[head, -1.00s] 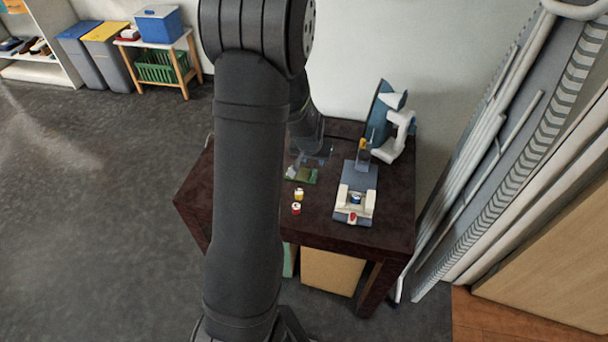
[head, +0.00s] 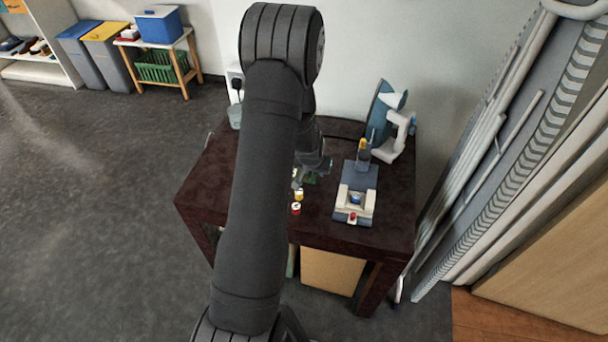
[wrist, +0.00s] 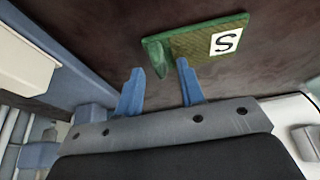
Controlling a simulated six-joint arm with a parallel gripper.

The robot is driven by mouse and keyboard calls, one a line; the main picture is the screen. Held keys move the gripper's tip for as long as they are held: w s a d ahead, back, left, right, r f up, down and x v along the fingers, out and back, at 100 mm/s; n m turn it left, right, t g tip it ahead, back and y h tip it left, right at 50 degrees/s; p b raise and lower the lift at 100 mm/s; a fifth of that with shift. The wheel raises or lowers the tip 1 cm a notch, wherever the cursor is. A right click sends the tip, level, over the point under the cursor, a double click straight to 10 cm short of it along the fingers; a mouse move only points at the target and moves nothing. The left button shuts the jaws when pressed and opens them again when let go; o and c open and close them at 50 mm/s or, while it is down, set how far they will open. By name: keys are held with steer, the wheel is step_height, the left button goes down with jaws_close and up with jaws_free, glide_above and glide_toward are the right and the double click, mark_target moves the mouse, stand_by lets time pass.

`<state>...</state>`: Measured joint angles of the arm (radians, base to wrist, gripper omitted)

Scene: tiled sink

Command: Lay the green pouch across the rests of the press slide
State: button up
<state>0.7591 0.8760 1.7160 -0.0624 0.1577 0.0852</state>
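The green pouch (wrist: 203,42), with a white label marked S, lies on the dark table in the wrist view, beyond my fingertips. In the head view only a bit of the pouch (head: 311,179) shows; my gripper hides the rest. My gripper (wrist: 158,80) is open, its two blue fingers apart with nothing visibly held between them. One raised end of the pouch shows in line with the gap; I cannot tell whether a finger touches it. In the head view my gripper (head: 318,172) is left of the press slide (head: 343,216), whose cream rests stand on a blue-grey base.
A yellow-topped jar (head: 298,194) and a red-and-white one (head: 295,208) stand on the table (head: 225,195) left of the slide. A blue and white device (head: 385,125) stands at the back right. The table's front left is clear.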

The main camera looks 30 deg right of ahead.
jaws_close()
step_height(320, 180, up, 10)
steer(key=w+a+f+n, duration=0.1)
steer(key=w+a+n, duration=0.1)
steer(key=a, duration=0.7)
steer(key=w+a+f+n+y, duration=0.1)
steer(key=w+a, duration=0.3)
steer(key=a, duration=0.5)
steer(key=w+a+f+n+t+y, duration=0.1)
steer(key=w+a+f+n, duration=0.1)
steer(key=a, duration=0.7)
steer(key=shift+w+a+f+n, duration=0.25)
steer(key=shift+w+f+n, duration=0.2)
steer(key=shift+n, duration=0.25)
steer(key=s+a+f+n+y, duration=0.1)
steer(key=a+n, duration=0.1)
steer(key=a, duration=0.9)
steer(key=shift+a+f+n, duration=0.15)
steer(key=shift+a+n, duration=0.15)
